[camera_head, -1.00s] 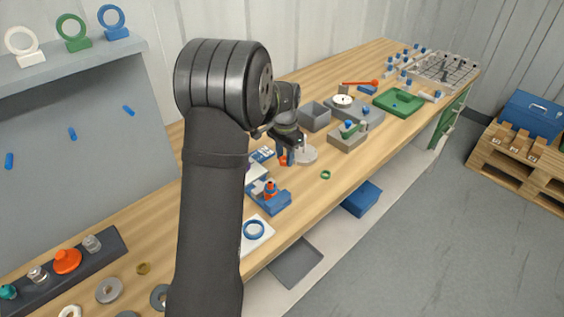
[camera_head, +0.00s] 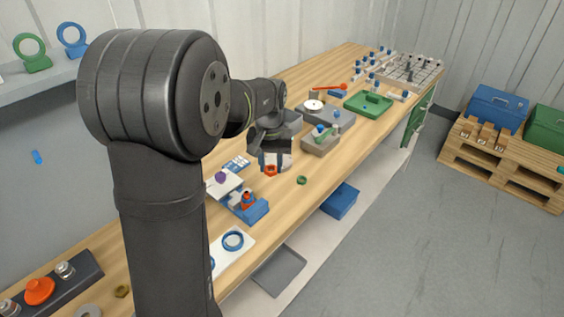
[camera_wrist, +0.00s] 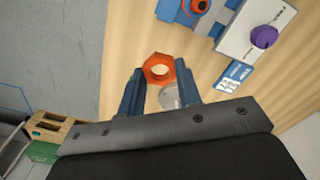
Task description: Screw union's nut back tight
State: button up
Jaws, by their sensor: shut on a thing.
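My gripper (camera_head: 271,164) is shut on an orange hex nut (camera_wrist: 149,76), held between the two blue fingertips. The nut also shows as a small orange ring in the head view (camera_head: 270,172). In the wrist view my gripper (camera_wrist: 158,73) has the nut at its tips, with its hole open to view. The orange union body (camera_head: 247,197) stands in a blue holder (camera_head: 257,212), nearer the camera and left of my gripper. In the wrist view the union (camera_wrist: 199,5) is cut by the top edge. The nut is apart from the union.
A white plate with a purple knob (camera_wrist: 264,37) and a blue-and-white card (camera_wrist: 234,76) lie beside the holder. A green ring (camera_head: 302,180) lies right, near the bench edge.

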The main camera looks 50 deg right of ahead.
aim_at(246, 192)
jog(key=a+n, duration=0.2)
jog(key=w+a+n, duration=0.1)
jog(key=n, duration=0.2)
jog(key=w+a+r+n, duration=0.1)
jog(key=a+n, duration=0.1)
jog(key=n, duration=0.1)
jog(key=shift+w+a, duration=0.1)
jog(key=shift+a, duration=0.25)
jog(key=n, duration=0.1)
jog(key=a+n, duration=0.1)
jog(key=n, duration=0.1)
jog(key=shift+w+a, duration=0.2)
jog(key=shift+a, duration=0.1)
jog(key=shift+f, duration=2.95)
jog(key=o, duration=1)
jog(key=shift+o, duration=0.2)
jog(key=shift+r, duration=0.1)
notch_tip(246, 192, up, 17)
